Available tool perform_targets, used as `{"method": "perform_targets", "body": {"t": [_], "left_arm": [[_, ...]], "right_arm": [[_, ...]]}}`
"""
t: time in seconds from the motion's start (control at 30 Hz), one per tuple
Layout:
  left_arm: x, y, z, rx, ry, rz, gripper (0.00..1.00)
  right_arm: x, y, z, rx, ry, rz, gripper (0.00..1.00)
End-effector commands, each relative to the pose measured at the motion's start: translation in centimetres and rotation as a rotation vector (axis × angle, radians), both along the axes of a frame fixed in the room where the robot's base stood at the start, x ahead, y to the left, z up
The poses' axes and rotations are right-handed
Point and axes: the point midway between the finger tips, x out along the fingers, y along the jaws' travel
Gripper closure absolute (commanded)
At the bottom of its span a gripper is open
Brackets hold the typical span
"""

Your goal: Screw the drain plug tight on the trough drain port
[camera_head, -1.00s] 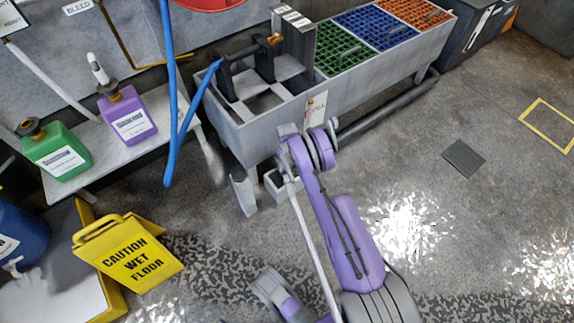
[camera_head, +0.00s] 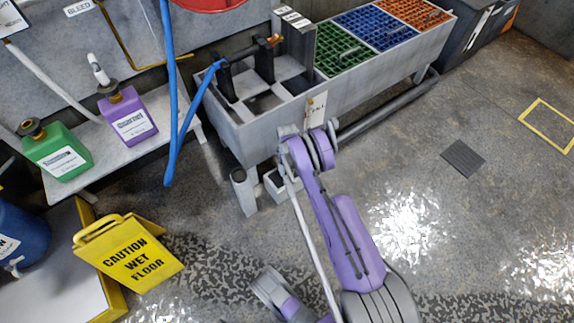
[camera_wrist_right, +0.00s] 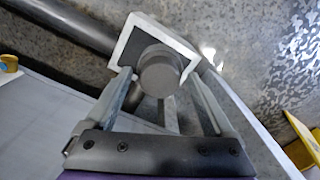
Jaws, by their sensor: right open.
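In the right wrist view a round dark-grey cap (camera_wrist_right: 160,70), which looks like the drain plug, lies between the fingers of my right gripper (camera_wrist_right: 157,78). The fingers are open, one on each side of it, with a visible gap at least on the right. The cap's threads and the drain port are hidden. In the head view my purple right arm reaches to the front left end of the grey trough (camera_head: 255,137). The plug cannot be made out there. My left gripper cannot be identified in these frames.
A pale-rimmed box (camera_wrist_right: 128,38) lies beyond the cap; a dark pipe (camera_wrist_right: 75,22) runs nearby. In the head view a yellow wet-floor sign (camera_head: 130,255), a hanging blue hose (camera_head: 171,150), and green (camera_head: 57,152) and purple (camera_head: 128,117) jugs stand left. Floor at right is mostly clear.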

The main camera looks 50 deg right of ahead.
Motion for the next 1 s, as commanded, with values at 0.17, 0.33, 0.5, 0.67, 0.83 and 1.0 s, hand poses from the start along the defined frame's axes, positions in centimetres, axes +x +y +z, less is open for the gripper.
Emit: {"method": "perform_targets", "body": {"t": [0.17, 0.33, 0.5, 0.67, 0.83, 1.0], "left_arm": [[-0.01, 0.0, 0.06, 0.0, 0.0, 0.0, 0.5], [-0.04, 0.0, 0.19, 0.0, 0.0, 0.0, 0.5], [-0.06, 0.0, 0.28, 0.0, 0.0, 0.0, 0.5], [-0.07, 0.0, 0.31, 0.0, 0.0, 0.0, 0.5], [-0.09, 0.0, 0.44, 0.0, 0.0, 0.0, 0.5], [-0.1, 0.0, 0.51, 0.0, 0.0, 0.0, 0.5]], "right_arm": [[0.02, 0.01, -0.01, 0.0, 0.0, 0.098, 0.12], [0.01, 0.01, 0.01, 0.0, 0.0, 0.296, 0.12], [0.02, 0.0, 0.0, 0.0, 0.0, 0.489, 0.12], [0.02, 0.0, -0.01, 0.0, 0.0, 0.568, 0.12], [0.01, 0.0, 0.0, 0.0, 0.0, 0.789, 0.12], [0.02, 0.0, -0.01, 0.0, 0.0, 0.957, 0.12]]}}
